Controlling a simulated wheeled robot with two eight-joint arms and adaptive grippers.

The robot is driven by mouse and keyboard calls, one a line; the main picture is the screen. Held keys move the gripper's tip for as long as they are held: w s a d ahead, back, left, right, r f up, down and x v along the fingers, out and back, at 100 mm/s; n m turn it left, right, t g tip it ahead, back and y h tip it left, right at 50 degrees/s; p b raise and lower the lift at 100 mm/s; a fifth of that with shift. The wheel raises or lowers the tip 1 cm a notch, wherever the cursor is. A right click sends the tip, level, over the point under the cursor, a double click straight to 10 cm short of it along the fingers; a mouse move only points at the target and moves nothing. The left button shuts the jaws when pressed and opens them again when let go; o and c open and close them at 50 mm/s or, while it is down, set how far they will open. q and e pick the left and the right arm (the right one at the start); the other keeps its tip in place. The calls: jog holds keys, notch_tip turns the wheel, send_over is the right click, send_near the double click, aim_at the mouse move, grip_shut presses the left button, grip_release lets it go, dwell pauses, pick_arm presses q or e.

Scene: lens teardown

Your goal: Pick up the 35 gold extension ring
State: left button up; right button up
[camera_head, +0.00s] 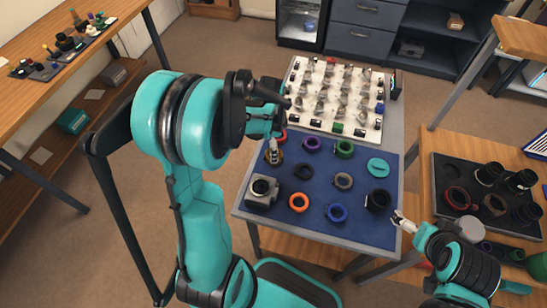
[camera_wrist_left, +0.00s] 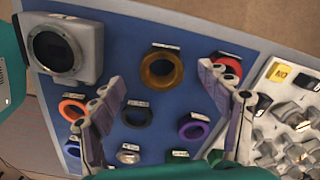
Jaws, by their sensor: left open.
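The gold extension ring (camera_wrist_left: 161,70) lies flat on the blue mat (camera_wrist_left: 190,50), with a small label at its far side in the left wrist view. In the head view the gold ring (camera_head: 275,160) is partly hidden by my left gripper (camera_head: 272,148). My left gripper (camera_wrist_left: 160,78) is open and empty. Its two fingers appear on either side of the ring in the wrist view, apart from it. My right gripper (camera_head: 402,222) is at the mat's right edge; its jaw state is too small to tell.
Near the gold ring are a grey camera body (camera_head: 262,192), a black ring (camera_head: 304,172), an orange ring (camera_head: 299,202), a purple ring (camera_head: 312,143) and a red ring (camera_wrist_left: 230,66). A white board (camera_head: 300,75) of metal parts lies behind. A dark tray (camera_head: 445,160) stands at right.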

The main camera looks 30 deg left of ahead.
pick_arm(q)
jog(key=f+b, duration=0.1)
jog(key=f, duration=0.2)
jog(key=f+b, duration=0.1)
jog(key=f, duration=0.1)
jog(key=shift+w+d+b, duration=0.3)
jog(key=shift+r, duration=0.1)
jog(key=c, duration=1.3)
jog(key=shift+r, duration=0.1)
